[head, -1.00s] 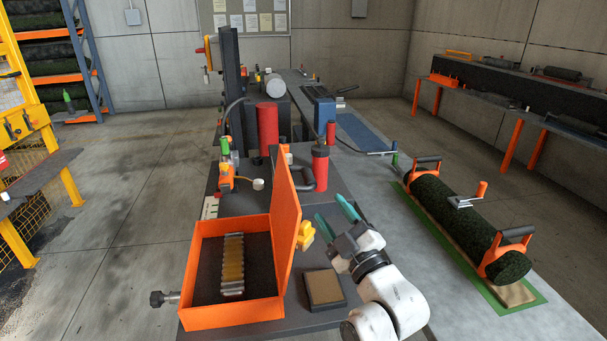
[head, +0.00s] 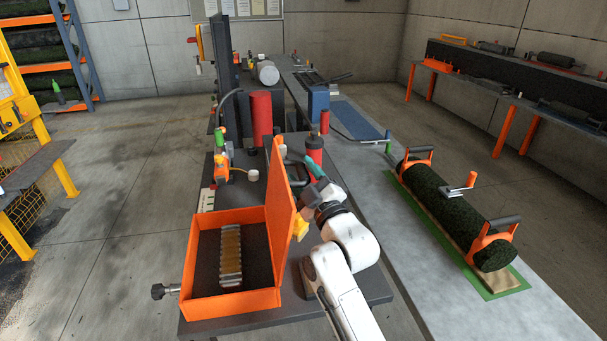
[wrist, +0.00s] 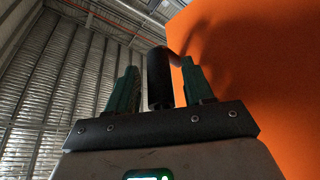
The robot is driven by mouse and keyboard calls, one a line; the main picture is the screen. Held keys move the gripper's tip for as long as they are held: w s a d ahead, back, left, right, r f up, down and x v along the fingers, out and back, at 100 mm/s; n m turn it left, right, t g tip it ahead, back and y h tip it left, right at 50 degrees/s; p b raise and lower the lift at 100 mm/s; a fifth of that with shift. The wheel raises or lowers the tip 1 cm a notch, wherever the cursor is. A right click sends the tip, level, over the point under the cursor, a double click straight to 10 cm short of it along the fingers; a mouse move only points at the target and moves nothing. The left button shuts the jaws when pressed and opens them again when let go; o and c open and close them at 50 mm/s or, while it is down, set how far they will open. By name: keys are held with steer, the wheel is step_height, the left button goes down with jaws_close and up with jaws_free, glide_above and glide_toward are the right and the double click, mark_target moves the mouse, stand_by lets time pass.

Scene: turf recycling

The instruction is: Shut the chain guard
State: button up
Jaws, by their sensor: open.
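The chain guard is an open orange box (head: 232,306) on the dark bench, with its orange lid (head: 282,215) standing upright on the right side. A chain (head: 231,258) lies inside on the dark floor of the box. My gripper (head: 311,176) is on the right, outer side of the lid, near its upper part. In the wrist view the black handle (wrist: 159,78) stands between my two open teal fingers (wrist: 158,88), and the orange lid (wrist: 260,80) fills the right. Whether the fingers touch the handle cannot be told.
A red bottle (head: 314,149) stands just behind my gripper, and a red cylinder (head: 261,119) stands farther back. A yellow knob (head: 300,229) sits right of the lid. A turf roll (head: 450,215) with orange cradles lies on the bench at right.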

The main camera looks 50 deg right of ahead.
steer(key=shift+c, duration=0.2)
jaws_close()
stand_by(0.4)
